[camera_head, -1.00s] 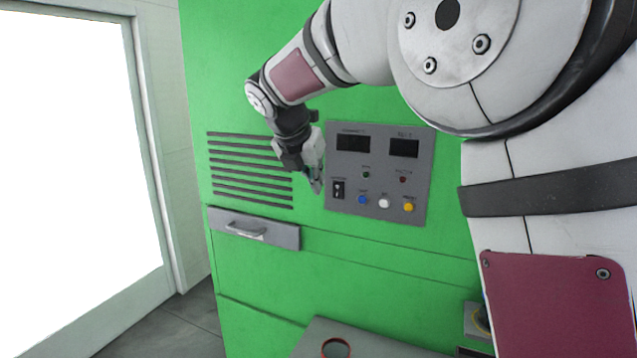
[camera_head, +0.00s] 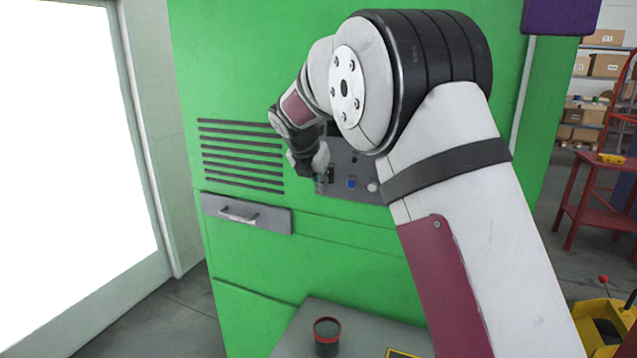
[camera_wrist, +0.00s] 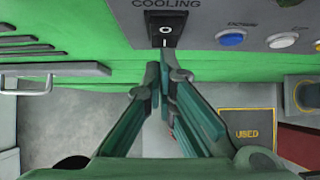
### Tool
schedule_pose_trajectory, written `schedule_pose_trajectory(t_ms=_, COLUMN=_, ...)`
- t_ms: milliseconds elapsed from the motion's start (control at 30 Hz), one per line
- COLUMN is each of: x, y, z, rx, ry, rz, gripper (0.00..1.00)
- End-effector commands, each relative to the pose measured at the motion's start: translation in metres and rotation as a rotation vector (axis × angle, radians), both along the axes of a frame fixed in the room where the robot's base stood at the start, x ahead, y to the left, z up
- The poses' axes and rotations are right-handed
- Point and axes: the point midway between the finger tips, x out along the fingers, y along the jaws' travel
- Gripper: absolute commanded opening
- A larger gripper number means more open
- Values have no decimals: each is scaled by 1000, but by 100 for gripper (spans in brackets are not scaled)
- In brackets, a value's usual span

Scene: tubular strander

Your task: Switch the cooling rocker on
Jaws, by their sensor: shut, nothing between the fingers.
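The cooling rocker (camera_wrist: 167,28) is a small black switch marked O and I on the grey control panel (camera_wrist: 215,15), under the word COOLING in the wrist view. Which side of it is pressed in I cannot tell. My gripper (camera_wrist: 164,66) is shut and empty, its green fingertips just below the rocker in that view. Whether they touch it is unclear. In the head view my gripper (camera_head: 320,186) is at the panel's lower left corner, and my arm hides much of the panel.
A blue button (camera_wrist: 231,38) and a white button (camera_wrist: 281,40) are right of the rocker. A drawer with a handle (camera_head: 239,217) and vent slots (camera_head: 242,155) lie to the left on the green cabinet. A red-rimmed cup (camera_head: 327,338) stands on a grey surface below.

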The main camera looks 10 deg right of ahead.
Motion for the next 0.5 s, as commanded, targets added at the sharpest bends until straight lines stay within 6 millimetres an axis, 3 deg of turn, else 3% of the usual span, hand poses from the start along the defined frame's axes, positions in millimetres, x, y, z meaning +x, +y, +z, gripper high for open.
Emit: schedule_pose_trajectory(t_ms=500, x=6, y=-5, z=-5, rx=0, ry=0, rz=0, gripper=0)
